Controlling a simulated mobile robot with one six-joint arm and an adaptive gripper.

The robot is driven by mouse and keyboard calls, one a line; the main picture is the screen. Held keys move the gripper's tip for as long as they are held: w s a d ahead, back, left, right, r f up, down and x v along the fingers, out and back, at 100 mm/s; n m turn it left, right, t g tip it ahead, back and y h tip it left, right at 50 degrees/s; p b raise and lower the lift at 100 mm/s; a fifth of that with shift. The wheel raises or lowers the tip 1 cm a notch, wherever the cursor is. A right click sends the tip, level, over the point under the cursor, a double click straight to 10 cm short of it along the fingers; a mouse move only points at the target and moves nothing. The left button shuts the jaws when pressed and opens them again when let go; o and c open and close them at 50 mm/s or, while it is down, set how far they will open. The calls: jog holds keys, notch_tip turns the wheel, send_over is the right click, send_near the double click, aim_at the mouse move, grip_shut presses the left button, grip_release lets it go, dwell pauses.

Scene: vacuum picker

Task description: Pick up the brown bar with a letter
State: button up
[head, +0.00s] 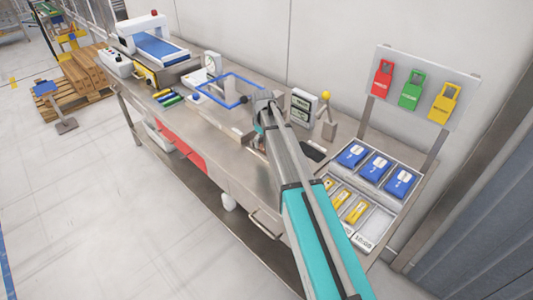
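I cannot make out a brown bar with a letter in the head view. My arm crosses the workbench (225,152) from the bottom right and hides part of its top. The end of my arm, with my gripper (262,98), is over the middle of the bench, near a blue rectangular frame. The fingers are too small and too covered to tell whether they are open or shut, or whether they hold anything.
A tray (412,170) at the bench's right end holds three blue packs (375,167) and several yellow bars (356,210). Red, green and yellow tags (411,93) hang on a board behind. A small conveyor (155,44) stands at the far left. The left floor is mostly clear.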

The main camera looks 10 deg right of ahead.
jog(key=shift+f+b, duration=0.95)
jog(key=shift+f, duration=0.3)
grip_shut()
jog(key=shift+r, duration=0.15)
jog(key=shift+r+p, duration=0.85)
jog(key=shift+p, duration=0.2)
jog(key=s+r+p, duration=1.1)
jog(key=s, duration=0.3)
